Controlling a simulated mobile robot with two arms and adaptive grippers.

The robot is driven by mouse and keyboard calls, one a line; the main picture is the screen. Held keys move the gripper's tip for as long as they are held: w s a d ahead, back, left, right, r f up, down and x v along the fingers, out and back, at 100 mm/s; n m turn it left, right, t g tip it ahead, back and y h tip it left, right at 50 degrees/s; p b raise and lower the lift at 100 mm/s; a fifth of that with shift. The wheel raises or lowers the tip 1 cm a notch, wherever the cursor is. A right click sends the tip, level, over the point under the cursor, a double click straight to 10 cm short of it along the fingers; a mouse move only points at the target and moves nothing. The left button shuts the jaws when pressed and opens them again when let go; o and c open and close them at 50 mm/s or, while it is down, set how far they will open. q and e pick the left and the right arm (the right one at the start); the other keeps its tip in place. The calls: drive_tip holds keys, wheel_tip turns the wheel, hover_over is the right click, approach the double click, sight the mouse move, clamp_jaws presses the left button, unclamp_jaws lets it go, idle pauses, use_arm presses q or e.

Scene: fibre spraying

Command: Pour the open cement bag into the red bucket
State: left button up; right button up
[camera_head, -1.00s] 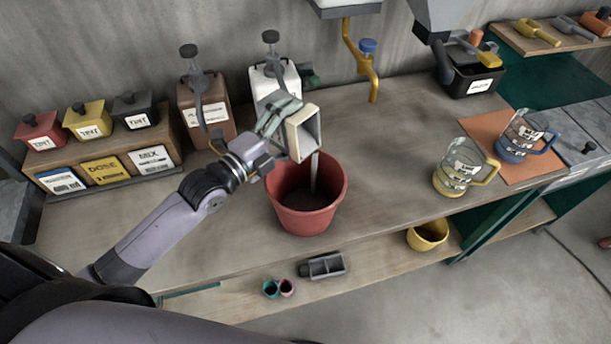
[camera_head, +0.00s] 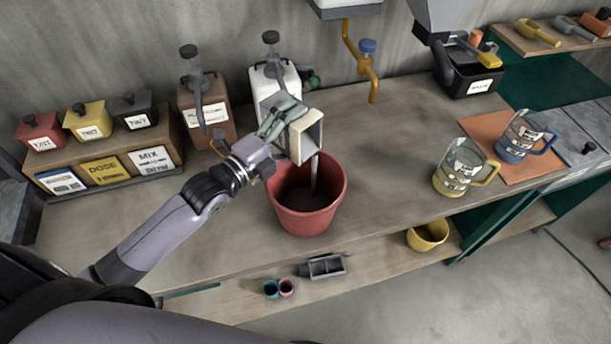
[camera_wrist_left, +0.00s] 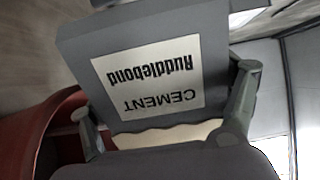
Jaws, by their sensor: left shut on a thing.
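The red bucket (camera_head: 305,219) stands on the bench, and its wall also shows in the left wrist view (camera_wrist_left: 30,135). My left gripper (camera_head: 277,120) is shut on the cement bag (camera_head: 299,142), which it holds tilted above the bucket's rim. The bag's open mouth faces right and down. A pale stream (camera_head: 314,174) falls from it into the bucket. In the left wrist view the cement bag (camera_wrist_left: 150,75) shows its label upside down, between the gripper's fingers (camera_wrist_left: 165,110). My right gripper is not in view.
A brown dispenser (camera_head: 205,118) and a white dispenser (camera_head: 264,86) stand behind the bag. A yellow pitcher (camera_head: 457,171) and a blue pitcher (camera_head: 519,140) stand at the right. The bench between bucket and pitchers is clear.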

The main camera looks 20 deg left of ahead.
sight(293, 138)
use_arm(q)
drive_tip(key=shift+s+d+r+m+p, duration=0.2)
drive_tip(key=shift+d+r+m+p, duration=0.15)
drive_tip(key=shift+m, duration=0.4)
drive_tip(key=shift+s+d+r+m+p, duration=0.15)
drive_tip(key=shift+d+r+m+p, duration=0.15)
drive_tip(key=shift+m, duration=0.45)
idle(0.9)
drive_tip(key=shift+s+d+r+m+p, duration=0.25)
drive_tip(key=shift+d+m, duration=0.25)
drive_tip(key=shift+m, duration=0.45)
drive_tip(key=shift+s+d+r+m+p, duration=0.1)
drive_tip(key=shift+s+d+m+p, duration=0.25)
drive_tip(key=shift+m, duration=0.6)
idle(1.0)
drive_tip(key=shift+w+d, duration=0.1)
drive_tip(key=shift+w, duration=0.05)
drive_tip(key=shift+w+a+f+n+b, duration=0.25)
drive_tip(key=shift+a+n+b, duration=0.1)
drive_tip(key=shift+n, duration=0.25)
drive_tip(key=shift+w+a+f+n, duration=0.1)
drive_tip(key=shift+a+n, duration=0.2)
drive_tip(key=shift+n, duration=0.4)
drive_tip(key=shift+a, duration=0.1)
